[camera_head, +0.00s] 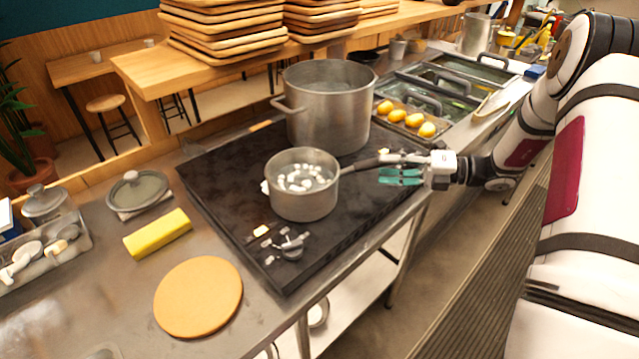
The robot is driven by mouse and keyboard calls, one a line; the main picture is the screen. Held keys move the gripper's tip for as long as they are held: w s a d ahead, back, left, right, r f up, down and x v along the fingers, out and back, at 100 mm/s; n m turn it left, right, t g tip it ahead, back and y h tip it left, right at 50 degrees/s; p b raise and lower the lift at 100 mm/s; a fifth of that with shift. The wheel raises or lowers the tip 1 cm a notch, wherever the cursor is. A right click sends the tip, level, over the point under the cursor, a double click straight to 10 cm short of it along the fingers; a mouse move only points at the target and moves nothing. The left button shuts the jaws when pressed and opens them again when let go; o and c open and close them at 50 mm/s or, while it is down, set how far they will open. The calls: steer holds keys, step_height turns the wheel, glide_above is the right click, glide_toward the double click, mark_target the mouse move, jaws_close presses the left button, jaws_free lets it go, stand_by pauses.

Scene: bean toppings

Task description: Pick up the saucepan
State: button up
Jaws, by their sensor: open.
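The saucepan (303,200) is a small grey metal pan on the front part of the black stovetop (225,190), with several whitish pieces in it. Its dark handle (362,165) points right, toward my arm. My gripper (392,168) is at the outer end of the handle, with its teal-green fingers near it. The gripper is open. I cannot tell whether the handle lies between the fingers or whether they touch it.
A large stockpot (330,115) stands just behind the saucepan. A tray of yellow-orange round items (410,118) is behind my gripper. A yellow sponge (158,233), a round wooden board (198,297) and a lid (137,190) lie on the counter at left.

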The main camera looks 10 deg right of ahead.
mark_target(378, 167)
steer(key=p+x, duration=0.1)
steer(key=x, duration=0.2)
steer(key=shift+a+r, duration=0.15)
steer(key=shift+a, duration=0.25)
steer(key=shift+w+a, duration=0.25)
steer(key=shift+a, duration=0.15)
steer(key=shift+c, duration=0.5)
jaws_close()
